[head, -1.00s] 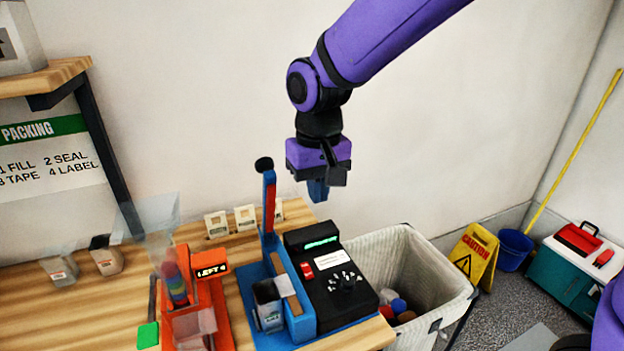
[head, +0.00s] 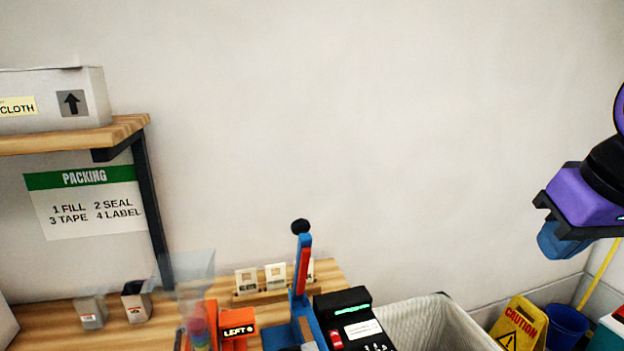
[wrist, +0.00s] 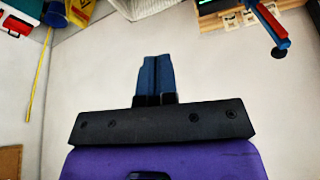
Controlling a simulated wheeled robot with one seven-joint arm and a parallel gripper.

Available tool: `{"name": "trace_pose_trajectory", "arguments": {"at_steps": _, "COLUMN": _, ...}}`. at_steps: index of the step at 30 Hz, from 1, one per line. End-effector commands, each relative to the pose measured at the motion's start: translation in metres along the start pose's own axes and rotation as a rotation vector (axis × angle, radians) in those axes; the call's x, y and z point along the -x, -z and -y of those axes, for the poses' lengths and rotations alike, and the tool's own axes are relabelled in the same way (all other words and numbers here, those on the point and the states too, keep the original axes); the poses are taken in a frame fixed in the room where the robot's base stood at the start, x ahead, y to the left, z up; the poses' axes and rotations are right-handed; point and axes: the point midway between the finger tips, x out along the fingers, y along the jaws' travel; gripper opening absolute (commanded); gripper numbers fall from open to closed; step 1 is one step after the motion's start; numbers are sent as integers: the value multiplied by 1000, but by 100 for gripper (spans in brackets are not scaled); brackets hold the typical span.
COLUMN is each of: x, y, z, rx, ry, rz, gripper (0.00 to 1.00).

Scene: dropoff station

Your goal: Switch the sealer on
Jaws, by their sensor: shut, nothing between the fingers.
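The sealer (head: 303,321) stands on the wooden bench at the bottom of the head view, with a blue body and an upright blue and red lever topped by a black knob. Its black control box (head: 352,318) has a lit green display, a red switch (head: 335,339) and a white label; its lower part is cut off by the frame. My gripper (head: 558,240) is at the right edge of the head view, high and well to the right of the sealer, touching nothing. Its blue fingers (wrist: 156,76) are together and empty in the wrist view. The lever (wrist: 267,22) shows upper right there.
A shelf (head: 120,132) overhangs the left. The air above the sealer is clear.

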Motion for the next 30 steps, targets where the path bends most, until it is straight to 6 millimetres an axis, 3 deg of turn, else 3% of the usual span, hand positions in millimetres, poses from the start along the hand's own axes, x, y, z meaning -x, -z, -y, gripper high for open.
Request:
{"name": "trace_pose_trajectory", "arguments": {"at_steps": 5, "x": 9, "y": -19, "z": -12, "rx": -22, "ry": -20, "rz": -44, "gripper": 0}}
{"name": "trace_pose_trajectory", "arguments": {"at_steps": 9, "x": 10, "y": -24, "z": -14, "rx": -26, "ry": -24, "rz": -51, "gripper": 32}}
{"name": "trace_pose_trajectory", "arguments": {"at_steps": 14, "x": 9, "y": -22, "z": -13, "rx": -24, "ry": -25, "rz": -47, "gripper": 34}}
{"name": "trace_pose_trajectory", "arguments": {"at_steps": 20, "x": -7, "y": 2, "z": -3, "rx": -3, "ry": -33, "rz": -2, "gripper": 34}}
{"name": "trace_pose_trajectory", "arguments": {"at_steps": 30, "x": -71, "y": 62, "z": 40, "rx": 65, "ry": -46, "rz": 112, "gripper": 34}}
